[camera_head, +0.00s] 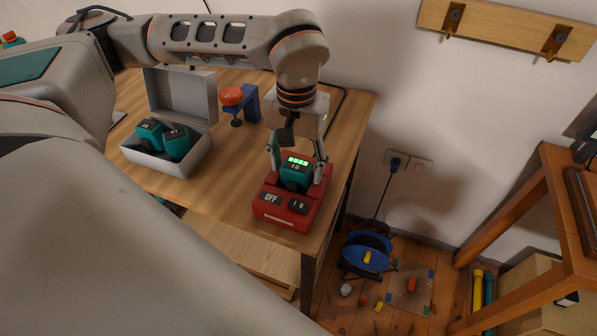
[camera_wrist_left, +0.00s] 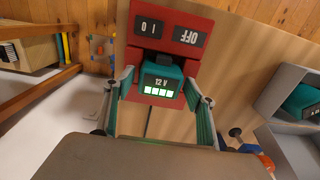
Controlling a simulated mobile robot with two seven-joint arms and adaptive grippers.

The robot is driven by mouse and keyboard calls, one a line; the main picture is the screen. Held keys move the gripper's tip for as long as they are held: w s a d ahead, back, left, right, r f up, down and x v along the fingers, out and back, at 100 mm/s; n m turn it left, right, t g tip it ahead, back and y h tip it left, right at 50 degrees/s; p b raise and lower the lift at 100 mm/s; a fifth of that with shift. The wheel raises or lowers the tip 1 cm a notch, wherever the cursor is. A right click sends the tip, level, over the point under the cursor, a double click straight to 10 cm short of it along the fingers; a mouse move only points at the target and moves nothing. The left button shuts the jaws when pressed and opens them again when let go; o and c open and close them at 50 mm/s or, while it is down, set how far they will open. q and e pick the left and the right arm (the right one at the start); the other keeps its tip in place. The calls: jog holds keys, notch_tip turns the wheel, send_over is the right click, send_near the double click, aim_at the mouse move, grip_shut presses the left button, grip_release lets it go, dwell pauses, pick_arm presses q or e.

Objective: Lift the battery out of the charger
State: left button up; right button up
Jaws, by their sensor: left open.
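The red charger (camera_head: 287,212) stands near the table's right edge, with OFF and I 0 labels on its front. The teal battery (camera_head: 295,176) sits in it, with green lights lit on top. In the left wrist view, the battery (camera_wrist_left: 160,80) reads 12 V and the charger (camera_wrist_left: 170,22) is behind it. My left gripper (camera_head: 298,168) points down over the charger, its fingers open on either side of the battery. In the left wrist view the fingers (camera_wrist_left: 160,100) flank the battery with visible gaps. My right gripper is not in view.
A grey open box (camera_head: 150,160) with two teal batteries stands left of the charger. A blue clamp with an orange knob (camera_head: 232,96) is behind. The wooden table (camera_head: 235,180) is clear between box and charger. A blue cable reel (camera_head: 366,254) is on the floor at right.

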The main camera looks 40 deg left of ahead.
pick_arm(q)
jog(key=c, duration=1)
jog(key=shift+c, duration=0.7)
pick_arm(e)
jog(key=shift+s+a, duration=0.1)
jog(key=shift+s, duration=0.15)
pick_arm(q)
jog(key=shift+r, duration=0.1)
jog(key=shift+r, duration=0.15)
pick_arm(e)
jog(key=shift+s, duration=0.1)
pick_arm(q)
jog(key=shift+r+p, duration=0.3)
jog(key=shift+p, duration=0.1)
jog(key=shift+r+p, duration=0.35)
jog(key=shift+r, duration=0.3)
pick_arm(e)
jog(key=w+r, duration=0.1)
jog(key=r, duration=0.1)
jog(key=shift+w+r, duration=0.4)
